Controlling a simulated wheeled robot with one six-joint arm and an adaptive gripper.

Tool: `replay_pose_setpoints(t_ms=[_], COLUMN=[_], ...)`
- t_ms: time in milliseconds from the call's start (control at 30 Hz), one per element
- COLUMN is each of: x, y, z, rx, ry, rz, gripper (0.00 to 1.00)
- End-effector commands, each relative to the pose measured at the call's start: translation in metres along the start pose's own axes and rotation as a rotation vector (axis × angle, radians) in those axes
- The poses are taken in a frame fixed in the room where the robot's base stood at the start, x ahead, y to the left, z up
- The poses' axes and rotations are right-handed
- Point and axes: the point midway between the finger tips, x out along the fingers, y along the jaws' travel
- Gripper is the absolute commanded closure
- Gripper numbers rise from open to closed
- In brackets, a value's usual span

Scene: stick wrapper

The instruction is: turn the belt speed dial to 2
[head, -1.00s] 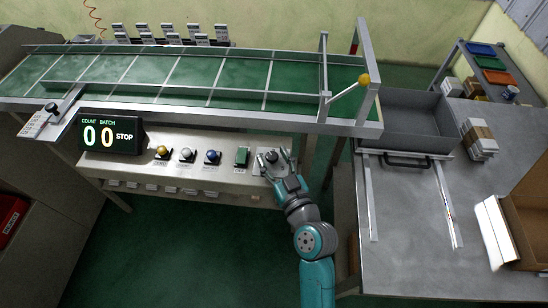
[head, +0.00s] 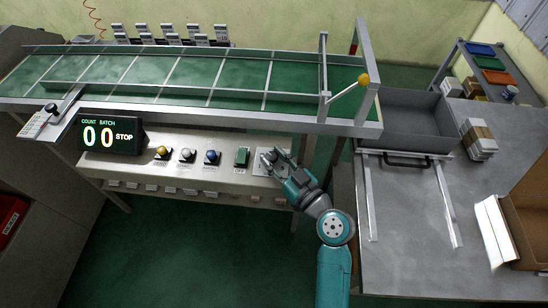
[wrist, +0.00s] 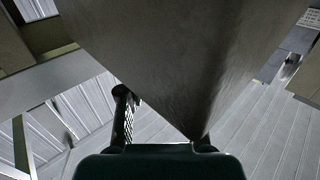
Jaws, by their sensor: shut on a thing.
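The belt speed dial sits on a light plate (head: 261,170) at the right end of the control panel (head: 225,179). My gripper (head: 271,158) reaches it from the lower right, its fingers closed around the dial. The fingers cover most of the dial, so its pointer and the numbers cannot be read. In the wrist view my gripper's dark body fills the bottom edge, and a large grey surface hides the fingertips and the dial.
The conveyor (head: 190,78) runs behind. A metal table (head: 405,220) stands to the right.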

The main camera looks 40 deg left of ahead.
Motion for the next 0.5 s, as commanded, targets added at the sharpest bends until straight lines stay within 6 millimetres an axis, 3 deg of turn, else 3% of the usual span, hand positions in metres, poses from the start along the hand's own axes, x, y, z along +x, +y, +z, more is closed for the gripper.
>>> replay_pose_setpoints(t_ms=[200, 500], x=[0.0003, -0.0006], y=[0.0033, 0.0022], z=[0.001, 0.0009], rx=[0.0, -0.002], ry=[-0.001, 0.001], rz=[-0.129, -0.169], gripper=[1.0, 1.0])
